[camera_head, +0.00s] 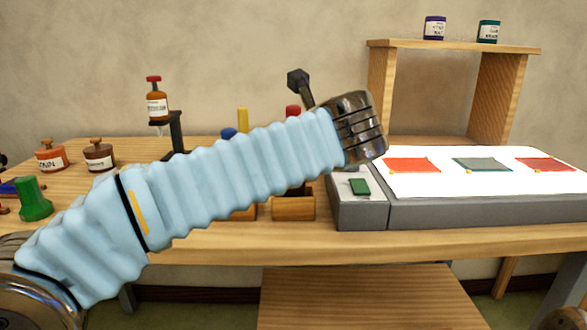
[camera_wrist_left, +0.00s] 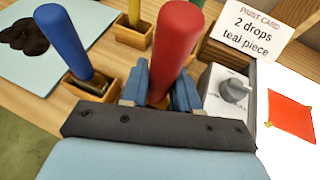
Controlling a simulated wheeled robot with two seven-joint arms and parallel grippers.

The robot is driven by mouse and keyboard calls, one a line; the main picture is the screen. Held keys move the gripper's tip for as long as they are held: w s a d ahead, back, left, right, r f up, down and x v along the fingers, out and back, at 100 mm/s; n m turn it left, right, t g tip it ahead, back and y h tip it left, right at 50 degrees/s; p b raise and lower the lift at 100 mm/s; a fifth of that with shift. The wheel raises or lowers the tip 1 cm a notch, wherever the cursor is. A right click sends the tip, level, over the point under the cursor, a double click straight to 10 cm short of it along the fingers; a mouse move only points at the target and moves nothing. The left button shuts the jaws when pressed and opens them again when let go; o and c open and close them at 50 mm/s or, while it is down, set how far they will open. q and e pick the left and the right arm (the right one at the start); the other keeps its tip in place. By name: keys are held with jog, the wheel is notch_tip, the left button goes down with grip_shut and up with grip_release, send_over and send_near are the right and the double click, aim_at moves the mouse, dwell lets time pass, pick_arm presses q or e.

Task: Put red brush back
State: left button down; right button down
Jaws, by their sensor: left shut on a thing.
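The red brush (camera_wrist_left: 172,50) has a thick red handle, which stands between the blue finger pads of my left gripper (camera_wrist_left: 160,92) in the left wrist view. The gripper is shut on it. In the head view only the top of the red handle (camera_head: 293,111) shows above my sleeve, and the gripper fingers are hidden behind my arm. A wooden holder (camera_head: 293,208) lies below the handle. The brush's lower end is mostly hidden, so I cannot tell whether it is in the holder.
A blue-handled brush (camera_wrist_left: 66,45) and a yellow handle (camera_wrist_left: 134,14) stand in wooden holders to the left. A paint card (camera_wrist_left: 252,32) and a knob box (camera_wrist_left: 228,95) are close on the right. The light table (camera_head: 440,182) bears coloured pieces. Bottles stand left.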

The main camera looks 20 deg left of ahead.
pick_arm(q)
jog(key=shift+f+b, duration=0.3)
jog(key=shift+f, duration=1.3)
jog(key=c, duration=0.8)
grip_release()
jog(key=shift+f, duration=0.1)
jog(key=p+v, duration=0.1)
jog(key=v, duration=1.1)
jog(key=shift+w, duration=0.1)
